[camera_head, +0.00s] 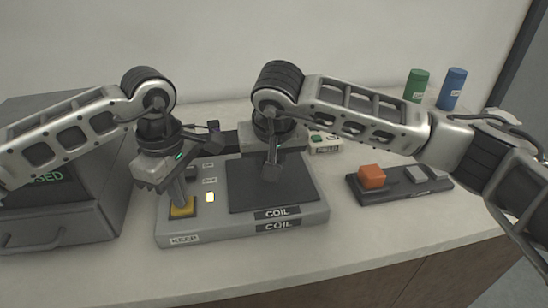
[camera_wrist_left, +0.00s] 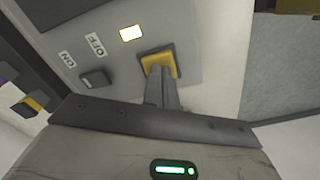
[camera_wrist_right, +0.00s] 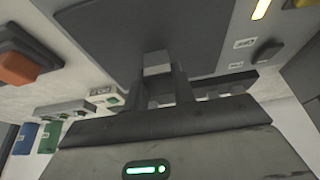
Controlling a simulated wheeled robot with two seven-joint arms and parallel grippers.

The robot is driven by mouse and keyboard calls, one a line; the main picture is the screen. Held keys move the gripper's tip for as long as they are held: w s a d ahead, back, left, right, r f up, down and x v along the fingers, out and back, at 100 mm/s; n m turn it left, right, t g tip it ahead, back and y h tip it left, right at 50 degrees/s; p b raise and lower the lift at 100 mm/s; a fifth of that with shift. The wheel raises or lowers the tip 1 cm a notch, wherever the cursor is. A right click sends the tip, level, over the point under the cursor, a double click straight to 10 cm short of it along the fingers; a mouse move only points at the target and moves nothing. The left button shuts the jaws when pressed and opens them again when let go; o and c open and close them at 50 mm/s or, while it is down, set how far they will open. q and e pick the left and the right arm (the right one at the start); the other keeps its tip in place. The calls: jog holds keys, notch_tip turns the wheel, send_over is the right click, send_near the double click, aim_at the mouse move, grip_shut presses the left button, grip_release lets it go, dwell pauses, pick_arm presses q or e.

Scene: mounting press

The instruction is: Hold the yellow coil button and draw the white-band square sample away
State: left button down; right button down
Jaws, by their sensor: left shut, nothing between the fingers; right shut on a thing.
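The coil unit (camera_head: 240,235) is a grey box with a dark square pad (camera_head: 300,192). The yellow coil button (camera_head: 182,209) is at its left front. My left gripper (camera_head: 179,200) is shut with its fingertips on the yellow button, which also shows in the left wrist view (camera_wrist_left: 173,66). My right gripper (camera_head: 272,172) is over the pad, shut on a grey square sample (camera_wrist_right: 157,67). The sample appears at or close to the pad surface; I cannot tell whether it touches. Its white band is not distinguishable.
A small lamp (camera_head: 210,197) is lit beside the button. A dark tray (camera_head: 397,194) at right carries an orange block (camera_head: 372,177) and grey pieces. Green (camera_head: 416,86) and blue (camera_head: 452,90) cylinders stand behind. A grey cabinet (camera_head: 75,215) is at left. The front counter is clear.

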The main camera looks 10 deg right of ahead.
jog(key=shift+d, duration=1.9)
jog(key=d+r, duration=0.5)
jog(key=r, duration=0.4)
dwell(1.0)
jog(key=d+r, duration=0.3)
jog(key=r, duration=0.6)
dwell(1.2)
